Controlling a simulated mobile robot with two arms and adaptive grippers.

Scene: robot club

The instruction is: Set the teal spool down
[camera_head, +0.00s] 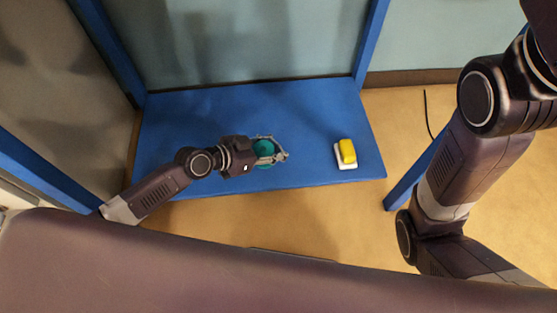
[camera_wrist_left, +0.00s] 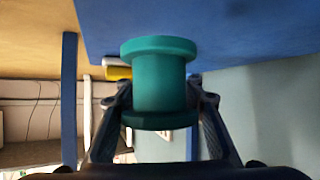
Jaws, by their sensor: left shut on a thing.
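The teal spool (camera_head: 264,148) is between the fingers of my left gripper (camera_head: 272,150), over the blue shelf (camera_head: 205,112). In the left wrist view the spool (camera_wrist_left: 160,85) fills the middle, with a wide flange at each end. The fingers of my left gripper (camera_wrist_left: 160,108) are shut on it from both sides. One flange is close to the blue surface (camera_wrist_left: 230,30); I cannot tell whether they touch. My right gripper is out of view; only my right arm shows in the head view.
A yellow block (camera_head: 347,151) sits on a white base (camera_head: 345,165) to the right on the shelf. Bare blue surface lies between it and my left gripper. Blue posts (camera_head: 368,45) stand at the shelf's corners. A grey panel (camera_head: 240,40) rises behind the shelf.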

